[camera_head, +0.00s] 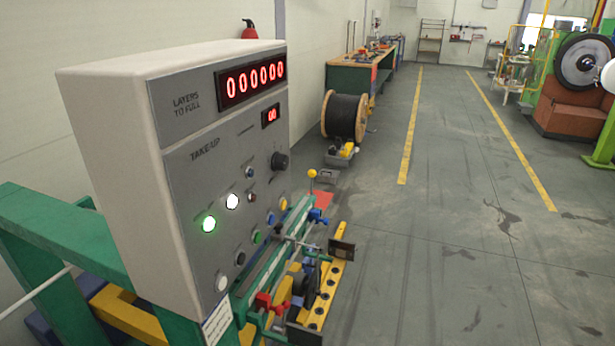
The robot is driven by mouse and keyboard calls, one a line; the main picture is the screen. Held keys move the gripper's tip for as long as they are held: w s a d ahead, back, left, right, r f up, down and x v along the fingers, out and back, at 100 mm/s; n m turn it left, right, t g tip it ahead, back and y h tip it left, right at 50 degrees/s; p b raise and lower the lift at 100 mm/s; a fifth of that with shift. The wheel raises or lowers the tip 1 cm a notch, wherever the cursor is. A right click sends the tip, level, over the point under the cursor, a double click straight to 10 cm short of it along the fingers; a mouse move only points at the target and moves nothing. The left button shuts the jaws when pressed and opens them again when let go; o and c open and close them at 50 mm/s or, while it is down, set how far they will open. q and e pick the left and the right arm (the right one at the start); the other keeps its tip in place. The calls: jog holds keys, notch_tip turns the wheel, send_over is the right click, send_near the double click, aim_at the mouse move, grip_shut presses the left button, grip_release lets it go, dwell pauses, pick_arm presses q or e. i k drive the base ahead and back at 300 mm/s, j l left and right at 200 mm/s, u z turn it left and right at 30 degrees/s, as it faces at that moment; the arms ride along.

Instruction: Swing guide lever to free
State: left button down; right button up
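The take-up control box (228,170) stands close in front at left, with red digits reading zeros, a lit green button and a knob. Below and behind it is a green guide rail assembly (277,258) with a yellow perforated bar (324,292) alongside. A thin upright lever with a yellow ball knob (312,173) rises at the far end of the rail. A small dark lever (297,241) lies across the rail. I cannot tell which of these is the guide lever, or its setting. Neither of my grippers is in view.
A green frame (62,240) is at left. A black cable reel (345,116) stands beyond the rail, with a workbench (352,71) behind it. Open grey floor (430,240) with yellow lines lies to the right. A large wheel machine (578,85) stands at far right.

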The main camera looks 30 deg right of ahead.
aim_at(311, 173)
jog(key=i+l+u, duration=0.25)
jog(key=l, duration=0.8)
jog(key=i+l+u, duration=0.25)
jog(key=l, duration=0.85)
jog(key=i+l+u, duration=0.2)
jog(key=l, duration=0.9)
jog(key=l+u, duration=0.25)
jog(key=l, duration=0.85)
jog(key=i+j+z, duration=0.1)
jog(key=i+j, duration=0.05)
jog(key=i, duration=0.05)
